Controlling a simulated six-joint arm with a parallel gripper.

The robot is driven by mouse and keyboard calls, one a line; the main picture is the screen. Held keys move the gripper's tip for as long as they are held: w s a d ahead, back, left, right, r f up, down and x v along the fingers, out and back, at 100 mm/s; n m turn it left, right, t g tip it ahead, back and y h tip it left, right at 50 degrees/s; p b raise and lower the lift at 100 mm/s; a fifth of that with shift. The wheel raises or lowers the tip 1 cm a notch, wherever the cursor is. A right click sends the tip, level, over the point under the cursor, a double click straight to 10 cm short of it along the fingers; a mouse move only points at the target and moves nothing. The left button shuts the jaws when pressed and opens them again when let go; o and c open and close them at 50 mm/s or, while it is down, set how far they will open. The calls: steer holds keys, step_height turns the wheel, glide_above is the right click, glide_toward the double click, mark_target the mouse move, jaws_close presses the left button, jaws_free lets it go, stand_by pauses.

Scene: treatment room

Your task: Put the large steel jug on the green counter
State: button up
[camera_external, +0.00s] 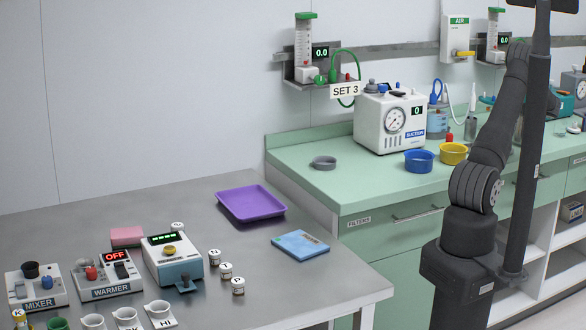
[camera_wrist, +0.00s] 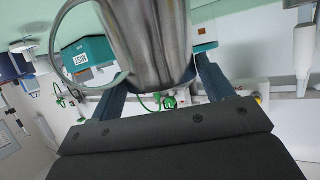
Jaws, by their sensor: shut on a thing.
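The large steel jug (camera_wrist: 152,35) fills the upper middle of the wrist view, with its loop handle on the left. My gripper (camera_wrist: 160,78) is shut on the jug, with one dark blue finger on each side of its body. The jug's upper part in that view is cut off by the frame edge. The green counter (camera_external: 300,158) runs along the wall in the external view. My gripper is hidden behind my arm there, and I cannot make out the jug clearly.
On the counter stand a grey dish (camera_external: 324,163), a white suction unit (camera_external: 385,135), a blue bowl (camera_external: 418,161) and a yellow bowl (camera_external: 453,153). Bare counter shows around the grey dish. The steel table (camera_external: 330,285) in front holds a purple tray (camera_external: 250,204) and several devices and cups.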

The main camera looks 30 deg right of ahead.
steer(key=shift+f, duration=0.5)
steer(key=o, duration=1.9)
steer(key=shift+o, duration=0.2)
steer(key=shift+f, duration=0.1)
steer(key=v, duration=1.7)
steer(key=shift+a, duration=0.2)
steer(key=shift+s, duration=0.1)
steer(key=x, duration=1.7)
steer(key=shift+d, duration=0.2)
